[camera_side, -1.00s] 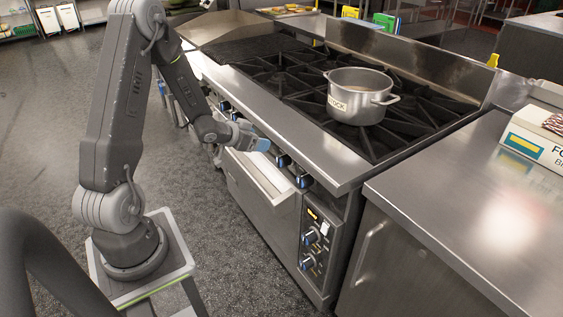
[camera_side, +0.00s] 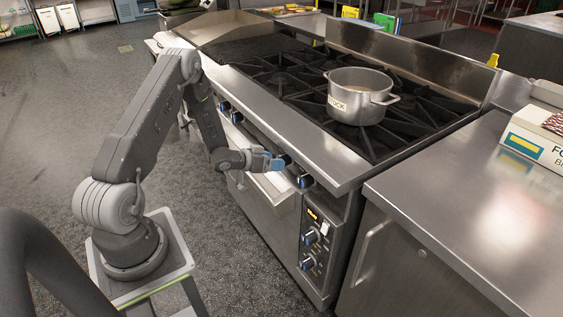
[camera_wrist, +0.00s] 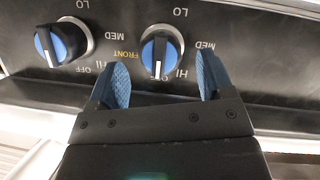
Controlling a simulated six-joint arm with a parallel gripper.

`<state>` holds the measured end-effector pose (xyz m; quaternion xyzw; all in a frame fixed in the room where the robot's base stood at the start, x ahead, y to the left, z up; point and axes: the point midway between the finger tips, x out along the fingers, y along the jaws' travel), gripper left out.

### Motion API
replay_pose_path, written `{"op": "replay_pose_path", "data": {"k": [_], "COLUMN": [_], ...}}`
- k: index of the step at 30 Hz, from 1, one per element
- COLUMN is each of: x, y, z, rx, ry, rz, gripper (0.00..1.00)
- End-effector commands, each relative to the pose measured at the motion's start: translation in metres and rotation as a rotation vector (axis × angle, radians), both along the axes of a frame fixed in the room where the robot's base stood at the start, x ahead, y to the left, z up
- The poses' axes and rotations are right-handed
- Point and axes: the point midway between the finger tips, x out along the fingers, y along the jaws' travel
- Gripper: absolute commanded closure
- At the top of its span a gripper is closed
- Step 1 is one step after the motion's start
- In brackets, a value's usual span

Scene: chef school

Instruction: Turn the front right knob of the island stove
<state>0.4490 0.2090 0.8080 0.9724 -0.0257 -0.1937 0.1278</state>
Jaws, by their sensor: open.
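My gripper (camera_side: 276,163) is open and reaches the front panel of the island stove (camera_side: 327,157). In the wrist view, which shows the panel upside down, its two blue fingertips (camera_wrist: 160,82) stand apart on either side of the lower part of a blue-and-black knob (camera_wrist: 162,50). Nothing is held, and I cannot tell whether the fingers touch this knob. A second knob (camera_wrist: 62,44) lies to its left there. In the side view a blue knob (camera_side: 304,181) shows just right of my gripper. The word FRONT is printed between the two knobs in the wrist view.
A steel pot (camera_side: 352,97) stands on the black burner grates above. Two lower knobs (camera_side: 312,236) sit on the oven's control panel. The oven door (camera_side: 270,215) is below my gripper. A steel counter (camera_side: 470,205) adjoins the stove at right.

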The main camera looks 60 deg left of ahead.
Motion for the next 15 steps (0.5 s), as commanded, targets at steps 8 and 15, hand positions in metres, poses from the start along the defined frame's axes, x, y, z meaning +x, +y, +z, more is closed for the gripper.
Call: {"op": "replay_pose_path", "data": {"k": [8,15], "x": [0.032,0.037], "y": [-0.004,-0.004], "z": [-0.013,-0.014], "rx": [0.0,0.0], "ry": [-0.001,-0.001], "rz": [0.0,0.001], "gripper": [0.26,0.26]}}
